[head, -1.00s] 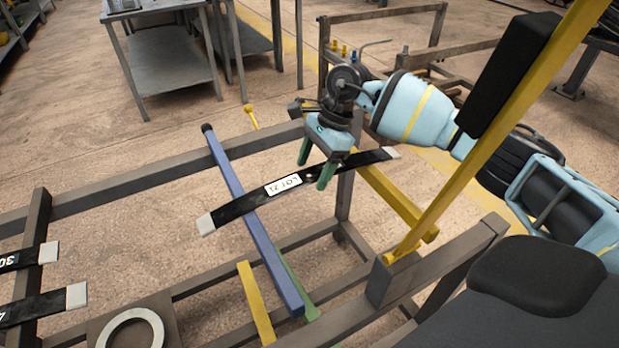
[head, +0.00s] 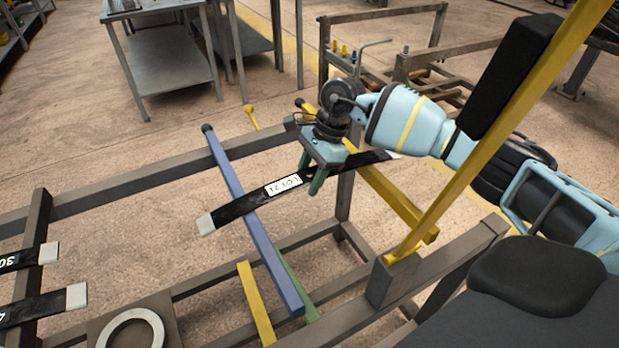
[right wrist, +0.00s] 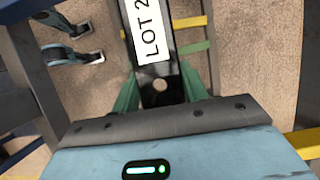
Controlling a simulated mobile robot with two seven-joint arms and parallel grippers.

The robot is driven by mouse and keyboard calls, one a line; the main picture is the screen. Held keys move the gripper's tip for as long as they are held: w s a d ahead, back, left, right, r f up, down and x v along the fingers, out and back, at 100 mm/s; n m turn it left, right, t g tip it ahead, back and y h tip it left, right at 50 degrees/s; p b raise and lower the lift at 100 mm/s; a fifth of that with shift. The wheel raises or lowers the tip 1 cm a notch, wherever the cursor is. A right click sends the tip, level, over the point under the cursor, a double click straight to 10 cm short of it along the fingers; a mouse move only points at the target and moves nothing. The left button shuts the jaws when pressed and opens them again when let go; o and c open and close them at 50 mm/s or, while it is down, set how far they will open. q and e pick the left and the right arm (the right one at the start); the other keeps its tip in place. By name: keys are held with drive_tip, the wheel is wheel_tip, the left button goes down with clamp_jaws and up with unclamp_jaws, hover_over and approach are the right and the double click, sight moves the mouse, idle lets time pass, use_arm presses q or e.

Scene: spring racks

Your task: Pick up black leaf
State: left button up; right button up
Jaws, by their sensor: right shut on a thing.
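The black leaf (head: 245,208) is a long flat bar with pale ends and a white "LOT 21" label. In the head view it lies across the blue bar and the yellow bar of the rack. My right gripper (head: 312,178) is over the leaf, just right of the label, with its green fingers on either side. It is shut on the leaf. In the right wrist view the leaf (right wrist: 160,88) runs between the green fingers (right wrist: 160,95), with a hole near them. My left gripper is not in view.
The blue bar (head: 240,205) and yellow bar (head: 400,205) span the grey rack. Two other black leaves (head: 35,308) lie at the left edge. A yellow upright post (head: 470,165) stands close to my right arm. A grey table (head: 165,55) is farther back.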

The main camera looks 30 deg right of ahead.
sight(301, 178)
drive_tip(key=shift+w+r, duration=0.1)
drive_tip(key=shift+r, duration=0.2)
drive_tip(key=shift+r, duration=1.5)
drive_tip(key=shift+a+r, duration=0.15)
drive_tip(key=shift+a, duration=0.15)
drive_tip(key=s+a, duration=0.1)
drive_tip(key=a, duration=0.4)
drive_tip(key=a+r, duration=0.1)
drive_tip(key=a, duration=0.4)
drive_tip(key=s+a+b, duration=0.1)
drive_tip(key=a, duration=0.4)
drive_tip(key=shift+s+a+r, duration=0.15)
drive_tip(key=shift+s+r, duration=0.1)
drive_tip(key=shift+s, duration=0.05)
